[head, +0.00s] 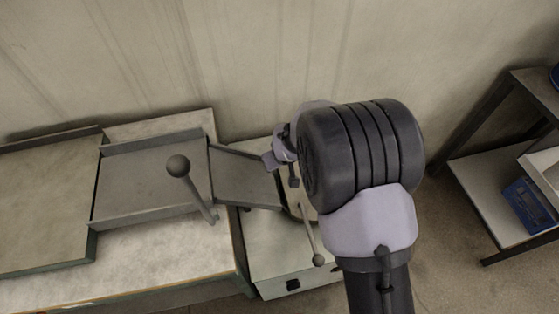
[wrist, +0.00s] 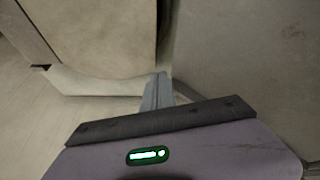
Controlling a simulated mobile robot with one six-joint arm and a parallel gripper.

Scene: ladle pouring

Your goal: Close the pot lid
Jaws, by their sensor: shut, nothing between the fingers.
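My gripper (wrist: 159,80) shows in the wrist view with its narrow fingers together and nothing between them. A pale curved edge (wrist: 95,82) lies left of the fingertips, and a broad grey surface (wrist: 240,60) fills the right side; I cannot tell for sure which is the pot or its lid. Whether the fingertips touch either is unclear. In the head view my arm covers much of the area at the end of the grey sloped chute (head: 245,178). A thin rod with a ball knob (head: 318,260) sticks out there. The pot and lid are mostly hidden.
At the right, a shelf (head: 485,195) holds a blue box (head: 528,205). Floor shows between.

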